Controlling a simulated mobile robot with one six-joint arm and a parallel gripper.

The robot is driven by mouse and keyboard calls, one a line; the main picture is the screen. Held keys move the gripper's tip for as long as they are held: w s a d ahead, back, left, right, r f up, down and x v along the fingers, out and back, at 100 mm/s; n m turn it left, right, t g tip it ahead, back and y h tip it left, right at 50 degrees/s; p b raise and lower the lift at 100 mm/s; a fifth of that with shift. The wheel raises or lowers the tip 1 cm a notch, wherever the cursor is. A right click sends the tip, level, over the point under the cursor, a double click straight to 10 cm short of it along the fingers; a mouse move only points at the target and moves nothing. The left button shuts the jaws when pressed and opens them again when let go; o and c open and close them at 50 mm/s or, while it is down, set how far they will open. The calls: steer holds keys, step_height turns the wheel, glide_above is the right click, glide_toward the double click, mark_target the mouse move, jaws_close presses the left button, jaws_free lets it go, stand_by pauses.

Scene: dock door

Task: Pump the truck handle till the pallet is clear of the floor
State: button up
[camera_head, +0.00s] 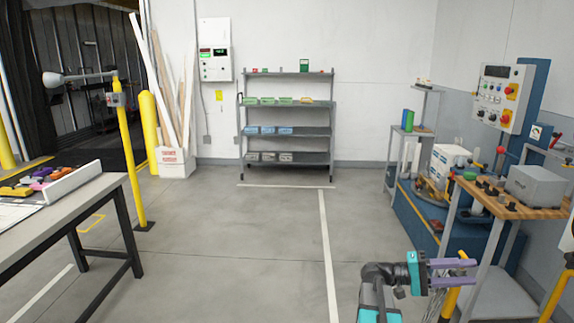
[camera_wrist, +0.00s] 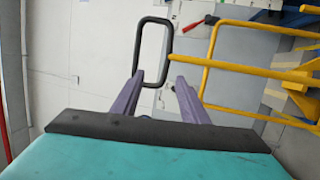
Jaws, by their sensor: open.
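The truck handle shows in the wrist view as a black rounded loop (camera_wrist: 145,22), with what looks like a yellow shaft (camera_wrist: 225,63) running off to the right from its side. My gripper (camera_wrist: 159,80) is open there, its two purple fingers either side of the loop's near end. I cannot tell whether they touch it. In the head view my gripper (camera_head: 475,273) is at the lower right, with yellow bars partly hidden behind it. I cannot make out the pallet or the truck's body in either view.
A wooden-topped bench (camera_head: 533,211) with a grey box (camera_head: 535,186) stands close beside my gripper at the right. A table (camera_head: 95,196) is at the left, a shelf rack (camera_head: 288,133) at the back wall. The middle floor is clear.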

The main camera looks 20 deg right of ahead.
steer(key=w+a+f+n+t+y, duration=0.25)
steer(key=a+f, duration=0.45)
steer(key=f, duration=0.5)
steer(key=w+a+f+n+t+y, duration=0.1)
steer(key=a+f+n+t+y, duration=0.15)
steer(key=a+f, duration=0.7)
steer(key=w+a+f+n+t+y, duration=0.1)
steer(key=w+a+f+n+t, duration=0.2)
steer(key=f, duration=1.1)
steer(key=s+a+f+y, duration=0.3)
steer(key=a+f, duration=0.3)
steer(key=a, duration=0.5)
steer(key=s+a+f+y, duration=0.3)
steer(key=a+f, duration=0.4)
steer(key=a, duration=0.5)
steer(key=s+a+f+n+t+y, duration=0.1)
steer(key=s+a+f+y, duration=0.2)
steer(key=a, duration=0.9)
steer(key=p+x, duration=0.1)
steer(key=x, duration=0.3)
steer(key=shift+s, duration=0.4)
steer(key=shift+r, duration=0.2)
steer(key=shift+c, duration=1.1)
